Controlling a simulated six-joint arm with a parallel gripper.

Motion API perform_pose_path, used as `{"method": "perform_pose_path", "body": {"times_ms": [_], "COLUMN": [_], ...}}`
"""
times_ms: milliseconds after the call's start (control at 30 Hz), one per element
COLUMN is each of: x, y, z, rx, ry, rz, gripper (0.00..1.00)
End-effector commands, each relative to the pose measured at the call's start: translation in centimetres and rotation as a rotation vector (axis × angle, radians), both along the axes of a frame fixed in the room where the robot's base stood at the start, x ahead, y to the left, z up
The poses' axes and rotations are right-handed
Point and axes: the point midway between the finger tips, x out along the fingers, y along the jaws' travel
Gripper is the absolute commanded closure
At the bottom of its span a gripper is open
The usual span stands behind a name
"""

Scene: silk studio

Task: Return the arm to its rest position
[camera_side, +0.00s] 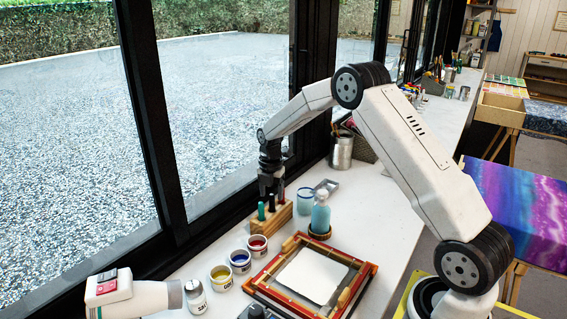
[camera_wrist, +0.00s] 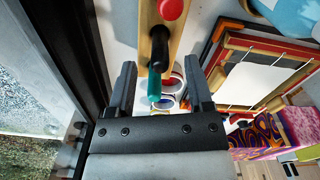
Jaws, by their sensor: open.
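My gripper (camera_side: 271,183) is open and points down over a wooden block (camera_side: 280,220) near the window side of the white worktop. The block holds upright pens or tools with coloured ends, including a teal one (camera_side: 261,211). In the wrist view my open gripper (camera_wrist: 161,80) shows its two fingers well apart. The teal end (camera_wrist: 153,85) shows between them, with a black one (camera_wrist: 159,48) and a red one (camera_wrist: 171,9) in line beyond. No finger visibly touches them, though the exact gap cannot be told. My arm is bent and reaches out over the table.
Paint jars (camera_side: 240,261) stand in front of the block. A blue bottle (camera_side: 320,217) and a glass (camera_side: 305,200) stand to its right. A wooden frame with white cloth (camera_side: 312,276) lies nearby. A metal can (camera_side: 341,152) is behind. The dark window frame (camera_side: 150,110) is close on the left.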

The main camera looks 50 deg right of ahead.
Motion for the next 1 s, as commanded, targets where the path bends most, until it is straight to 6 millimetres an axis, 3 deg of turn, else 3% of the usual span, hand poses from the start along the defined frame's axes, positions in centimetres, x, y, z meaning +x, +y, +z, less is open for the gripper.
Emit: {"method": "perform_pose_path", "body": {"times_ms": [100,333,1000], "x": [0.0,0.0,0.0], "y": [0.0,0.0,0.0], "z": [1.7,3.7,4.0], "rx": [-0.001,-0.001,0.0], "ry": [-0.002,-0.001,0.0], "rz": [0.0,0.0,0.0], "gripper": [0.34,0.34,0.34]}}
